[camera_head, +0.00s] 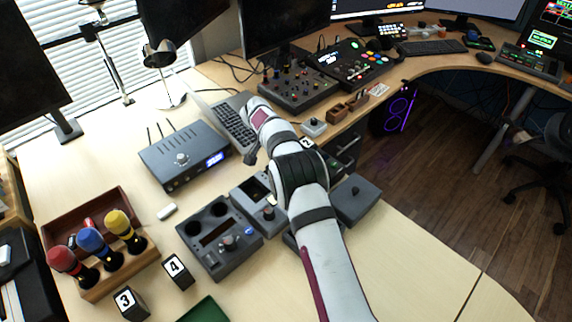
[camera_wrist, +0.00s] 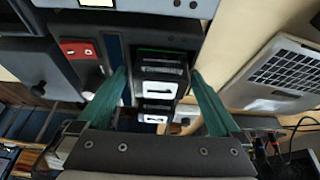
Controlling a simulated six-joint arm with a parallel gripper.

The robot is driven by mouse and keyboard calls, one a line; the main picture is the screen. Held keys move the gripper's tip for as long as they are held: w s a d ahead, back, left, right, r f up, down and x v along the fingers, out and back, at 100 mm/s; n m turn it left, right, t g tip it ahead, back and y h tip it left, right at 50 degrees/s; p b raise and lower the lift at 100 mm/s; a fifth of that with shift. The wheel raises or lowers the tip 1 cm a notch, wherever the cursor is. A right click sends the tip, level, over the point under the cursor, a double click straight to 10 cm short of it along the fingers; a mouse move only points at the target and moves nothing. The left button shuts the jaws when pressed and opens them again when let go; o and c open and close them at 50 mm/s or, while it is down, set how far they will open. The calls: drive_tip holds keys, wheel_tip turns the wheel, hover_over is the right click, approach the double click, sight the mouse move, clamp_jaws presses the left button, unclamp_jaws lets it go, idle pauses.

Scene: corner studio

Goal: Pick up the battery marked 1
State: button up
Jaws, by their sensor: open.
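In the wrist view my gripper (camera_wrist: 160,98) is open, with one teal finger on each side of the picture. Between the fingers is a black block (camera_wrist: 163,66) with white labels; one label carries a dark sideways stroke that looks like a 1, so it appears to be the battery marked 1. A similar label shows just below it, and I cannot tell if it is a second block. Contact with the fingers is not visible. In the head view a battery marked 2 (camera_head: 308,142) shows beside my arm; no battery marked 1 is readable there.
Batteries marked 3 (camera_head: 128,303) and 4 (camera_head: 177,271) stand at the lower left, near a wooden rack (camera_head: 120,274) of coloured-top tools. A grey box (camera_head: 185,155) with a display and a laptop (camera_head: 229,121) stand behind. A grey device (camera_head: 214,245) lies left of my arm.

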drive_tip(key=shift+w, duration=0.1)
clamp_jaws()
idle(0.4)
